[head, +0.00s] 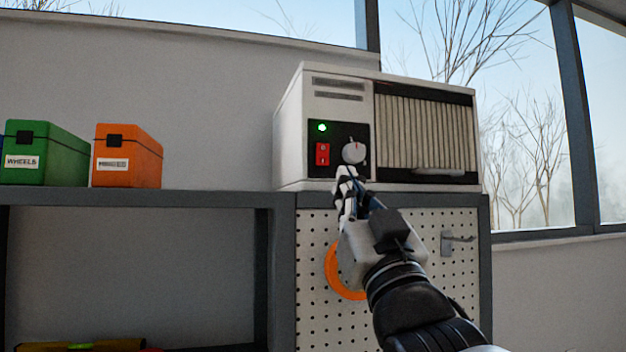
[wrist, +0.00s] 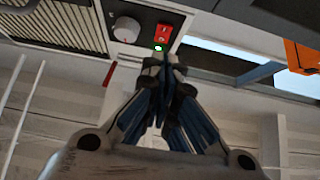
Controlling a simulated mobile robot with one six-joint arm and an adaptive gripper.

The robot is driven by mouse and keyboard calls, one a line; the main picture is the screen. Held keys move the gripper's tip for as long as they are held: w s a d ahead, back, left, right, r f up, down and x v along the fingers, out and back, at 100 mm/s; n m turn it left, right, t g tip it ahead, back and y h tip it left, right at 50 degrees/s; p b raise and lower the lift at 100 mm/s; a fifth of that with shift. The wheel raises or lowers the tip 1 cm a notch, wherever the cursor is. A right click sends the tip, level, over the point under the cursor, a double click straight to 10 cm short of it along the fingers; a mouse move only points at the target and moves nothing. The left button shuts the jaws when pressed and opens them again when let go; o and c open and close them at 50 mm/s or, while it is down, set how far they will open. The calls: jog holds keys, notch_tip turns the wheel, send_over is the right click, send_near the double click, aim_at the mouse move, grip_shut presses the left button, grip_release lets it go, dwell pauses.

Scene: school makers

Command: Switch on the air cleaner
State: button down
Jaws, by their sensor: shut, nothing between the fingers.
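The air cleaner (head: 290,130) is a white box with a pleated filter grille (head: 425,135) on its front right. Its black panel holds a lit green lamp (head: 322,127), a red rocker switch (head: 322,153) below it and a pale round knob (head: 353,151). The wrist view, turned over, also shows the red switch (wrist: 164,33), the glowing lamp (wrist: 158,48) and the knob (wrist: 126,29). My gripper (head: 346,176) is shut and empty, its tips just below the knob and switch in the head view. I cannot tell whether the tips touch the panel.
The air cleaner stands on a grey cabinet with a pegboard front (head: 310,290), bearing an orange ring (head: 333,272) and a hook (head: 458,237). A green box (head: 45,150) and an orange box (head: 128,155) stand on the shelf at left. Windows are behind.

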jog(key=s+d+f+m+g+h+b, duration=0.1)
jog(key=s+d+f+g+h+b, duration=0.15)
jog(key=f, duration=0.95)
jog(key=s+d+f+m+g+h+b, duration=0.15)
jog(key=f+g, duration=0.25)
jog(key=f, duration=0.7)
jog(key=s+d+f+g+h+b, duration=0.15)
jog(key=f+g, duration=0.25)
jog(key=f, duration=0.8)
jog(key=s+d+f+g+h+b, duration=0.1)
jog(key=s+d+f+g+b, duration=0.1)
jog(key=s+f+g, duration=0.8)
jog(key=s+f, duration=0.9)
jog(key=f, duration=0.3)
jog(key=shift+f, duration=0.2)
jog(key=c, duration=2.3)
grip_release()
jog(key=shift+d+m, duration=0.1)
jog(key=shift+m, duration=0.15)
